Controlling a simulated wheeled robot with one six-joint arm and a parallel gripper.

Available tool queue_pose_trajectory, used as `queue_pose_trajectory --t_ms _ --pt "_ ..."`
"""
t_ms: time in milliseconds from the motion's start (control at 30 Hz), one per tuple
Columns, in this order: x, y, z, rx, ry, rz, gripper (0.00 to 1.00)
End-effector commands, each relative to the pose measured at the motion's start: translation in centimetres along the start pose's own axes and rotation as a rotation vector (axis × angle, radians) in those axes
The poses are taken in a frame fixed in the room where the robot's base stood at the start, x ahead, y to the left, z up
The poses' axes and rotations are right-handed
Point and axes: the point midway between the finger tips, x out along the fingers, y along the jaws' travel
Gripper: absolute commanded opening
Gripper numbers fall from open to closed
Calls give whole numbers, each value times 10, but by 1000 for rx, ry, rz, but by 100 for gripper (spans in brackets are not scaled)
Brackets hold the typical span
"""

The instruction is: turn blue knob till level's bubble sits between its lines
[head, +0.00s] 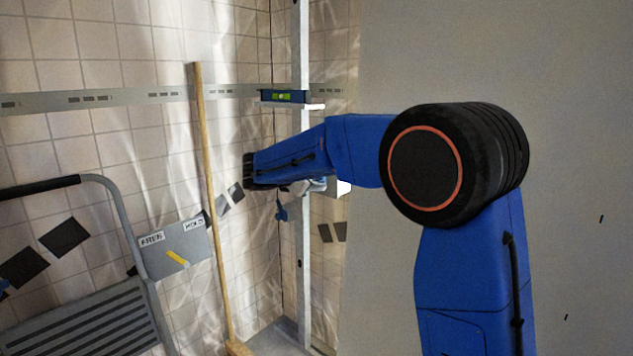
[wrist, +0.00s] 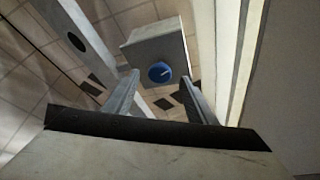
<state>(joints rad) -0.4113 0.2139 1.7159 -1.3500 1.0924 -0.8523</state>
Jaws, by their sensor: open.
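The blue knob (wrist: 160,72) sits on the face of a pale box (wrist: 152,45) in the wrist view. My gripper (wrist: 159,77) is open, with one finger on each side of the knob in the picture. Whether the fingers touch it, and the depth between them, I cannot tell. In the head view the level (head: 281,97) rests on a small pale ledge on the upright post and shows a green vial. Its bubble and lines are too small to read. My arm hides most of my gripper and the knob there.
A wooden pole (head: 204,170) leans against the tiled wall. A grey plate (head: 190,240) with two labels and a yellow lever (head: 178,257) is behind it. A step ladder (head: 85,320) stands at lower left. A large plain panel (head: 580,150) fills the right.

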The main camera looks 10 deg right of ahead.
Motion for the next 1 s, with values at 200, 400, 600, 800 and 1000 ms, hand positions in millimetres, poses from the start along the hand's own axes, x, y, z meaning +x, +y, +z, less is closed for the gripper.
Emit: queue_pose_trajectory --t_ms 200,400,600,800,1000 --pt "-46 1 0 1 1 3 51" --pt "-86 1 0 2 2 2 51" --pt "-117 1 0 2 1 3 51" --pt "-132 0 0 1 1 1 51" --pt "-135 0 0 1 1 0 51"
